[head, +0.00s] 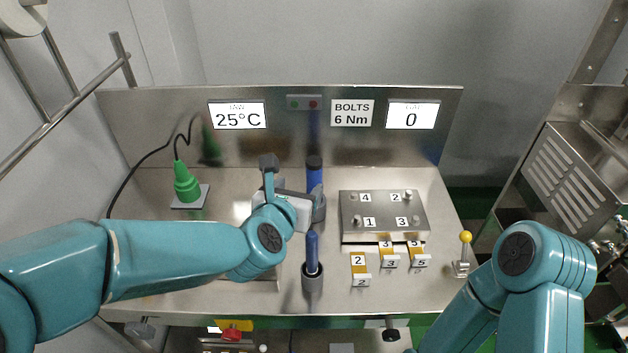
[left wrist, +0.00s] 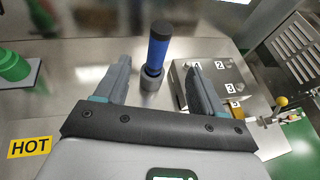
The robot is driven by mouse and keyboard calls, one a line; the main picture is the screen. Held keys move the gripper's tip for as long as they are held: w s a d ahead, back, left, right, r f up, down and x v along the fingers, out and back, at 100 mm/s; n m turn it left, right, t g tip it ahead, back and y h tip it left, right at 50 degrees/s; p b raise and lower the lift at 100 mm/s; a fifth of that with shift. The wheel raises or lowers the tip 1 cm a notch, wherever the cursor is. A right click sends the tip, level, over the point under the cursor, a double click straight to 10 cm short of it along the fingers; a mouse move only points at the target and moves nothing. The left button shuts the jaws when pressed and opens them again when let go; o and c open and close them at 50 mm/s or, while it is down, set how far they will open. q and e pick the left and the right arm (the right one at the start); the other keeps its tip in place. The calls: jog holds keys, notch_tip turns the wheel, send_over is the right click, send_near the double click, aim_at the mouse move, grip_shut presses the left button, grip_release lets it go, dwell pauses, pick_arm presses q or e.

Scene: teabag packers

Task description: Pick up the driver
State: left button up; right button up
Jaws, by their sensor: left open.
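A blue driver with a black top (head: 314,176) stands upright behind my left gripper. In the left wrist view the driver (left wrist: 159,46) stands in a grey holder (left wrist: 150,84), in line with the gap between the fingers. The gripper hides its lower part in the head view. My left gripper (head: 294,182) is open and empty. Its two fingers also show in the left wrist view (left wrist: 158,72), on either side of the driver's line; I cannot tell whether they touch it. My right arm shows at lower right, but its gripper is out of view.
Another blue-handled tool (head: 312,250) stands in a grey cup nearer me. A metal block (head: 384,229) with numbered bolts sits to the right, with numbered tags before it. A green corded tool (head: 186,186) stands at left; a yellow-knobbed lever (head: 465,240) stands at right.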

aim_at(312, 173)
pick_arm(q)
jog(key=p+x, duration=0.1)
jog(key=x, duration=0.9)
jog(key=shift+f+p, duration=0.25)
jog(key=shift+p, duration=0.15)
jog(key=p+x, duration=0.2)
jog(key=x, duration=0.2)
jog(key=shift+w, duration=0.35)
jog(key=shift+w+d+f, duration=0.15)
jog(key=shift+w+f, duration=0.05)
jog(key=shift+w, duration=0.1)
jog(key=shift+s, duration=0.1)
jog(key=shift+c, duration=1.2)
jog(key=shift+r, duration=0.1)
jog(key=c, duration=0.9)
